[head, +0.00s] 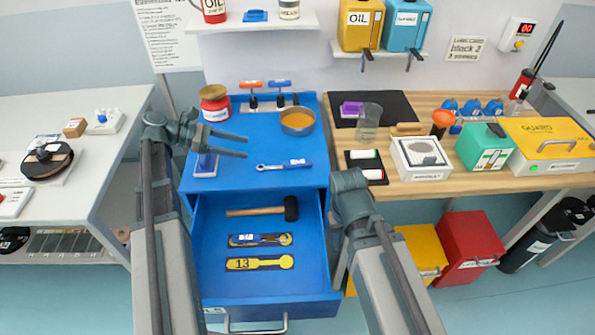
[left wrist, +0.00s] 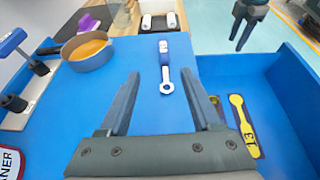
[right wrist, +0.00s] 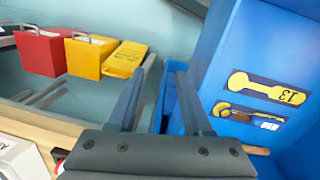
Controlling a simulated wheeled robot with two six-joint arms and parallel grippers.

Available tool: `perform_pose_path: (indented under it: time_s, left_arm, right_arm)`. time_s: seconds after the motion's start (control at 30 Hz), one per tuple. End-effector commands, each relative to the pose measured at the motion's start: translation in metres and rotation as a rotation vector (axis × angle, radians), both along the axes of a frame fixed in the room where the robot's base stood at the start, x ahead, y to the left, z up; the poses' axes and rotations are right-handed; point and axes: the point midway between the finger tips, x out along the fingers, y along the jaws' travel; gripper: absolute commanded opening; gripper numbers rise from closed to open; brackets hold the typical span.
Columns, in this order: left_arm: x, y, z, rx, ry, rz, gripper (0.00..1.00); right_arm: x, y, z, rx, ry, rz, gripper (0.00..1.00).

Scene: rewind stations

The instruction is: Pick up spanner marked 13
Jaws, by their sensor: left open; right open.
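A spanner (head: 285,165) with a ring end and a blue, white-labelled handle lies on the blue cabinet top; its marking is unreadable. It also shows in the left wrist view (left wrist: 165,72), beyond my fingers. In the open drawer, a yellow spanner outline marked 13 (head: 260,263) lies bare on a dark patch. Beside it, a second yellow outline (head: 285,240) has a labelled tool on it; its number is unreadable. My left gripper (head: 246,146) is open and empty above the cabinet top.
A mallet (head: 262,210) lies at the drawer's back. The wooden bench (head: 420,185) at right is crowded. Red (head: 470,247) and yellow bins stand below it.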

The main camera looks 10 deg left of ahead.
Motion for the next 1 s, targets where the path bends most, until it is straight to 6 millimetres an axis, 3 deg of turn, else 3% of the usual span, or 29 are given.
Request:
perform_pose_path:
  time_s: [0.1, 0.37, 0.7, 1.0]
  left_arm:
    - [0.000, 0.000, -0.013, 0.000, 0.000, 0.000, 0.65]
    - [0.001, -0.004, -0.016, 0.000, -0.001, -0.001, 0.65]
    - [0.012, -0.057, -0.041, 0.000, -0.001, -0.004, 0.65]
    - [0.019, -0.078, -0.047, 0.000, 0.000, 0.000, 0.65]
  right_arm:
    - [0.000, 0.000, -0.013, 0.000, 0.000, 0.000, 0.50]
    - [0.000, 0.000, -0.016, 0.000, 0.000, 0.000, 0.50]
    - [0.000, 0.000, -0.041, 0.000, 0.000, 0.000, 0.50]
    - [0.000, 0.000, -0.047, 0.000, 0.000, 0.000, 0.50]
